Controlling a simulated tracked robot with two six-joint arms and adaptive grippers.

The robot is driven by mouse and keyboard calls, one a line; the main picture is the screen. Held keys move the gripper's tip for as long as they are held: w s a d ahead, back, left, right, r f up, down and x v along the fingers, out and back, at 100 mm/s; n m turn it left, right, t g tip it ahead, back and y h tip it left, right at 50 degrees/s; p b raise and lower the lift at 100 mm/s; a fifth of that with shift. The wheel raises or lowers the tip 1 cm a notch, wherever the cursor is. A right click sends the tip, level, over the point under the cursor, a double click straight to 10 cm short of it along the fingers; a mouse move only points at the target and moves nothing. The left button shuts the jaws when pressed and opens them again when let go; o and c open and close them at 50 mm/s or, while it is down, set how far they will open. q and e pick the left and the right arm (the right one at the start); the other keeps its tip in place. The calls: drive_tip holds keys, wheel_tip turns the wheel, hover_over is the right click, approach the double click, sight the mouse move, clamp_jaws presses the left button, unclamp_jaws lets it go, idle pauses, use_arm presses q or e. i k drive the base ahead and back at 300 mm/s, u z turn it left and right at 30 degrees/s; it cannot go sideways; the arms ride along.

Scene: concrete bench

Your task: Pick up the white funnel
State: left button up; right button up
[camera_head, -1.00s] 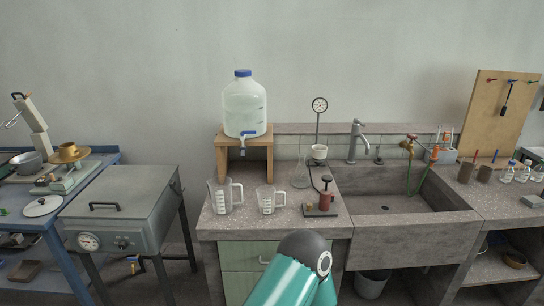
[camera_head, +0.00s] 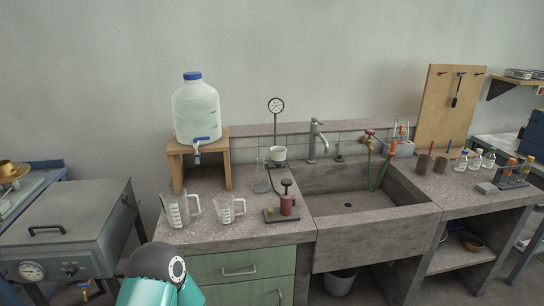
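A small white bowl-shaped piece (camera_head: 278,153), which may be the white funnel, is at the back of the concrete bench (camera_head: 245,222), below a round gauge on a thin post (camera_head: 276,106). It is too small to tell its exact shape or what bears it. A clear conical flask (camera_head: 261,179) stands just in front and to its left. Neither gripper is in view. Only a teal and dark link of my own arm shows at the bottom edge, well in front of the bench.
Two clear measuring jugs (camera_head: 180,210) (camera_head: 229,210) and a red hand pump (camera_head: 287,204) stand along the bench front. A water carboy (camera_head: 196,110) sits on a wooden stand (camera_head: 177,167) at left. A sink (camera_head: 371,235) with a tap (camera_head: 315,141) lies to the right.

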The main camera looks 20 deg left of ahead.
sight(278, 159)
drive_tip(key=i, duration=0.85)
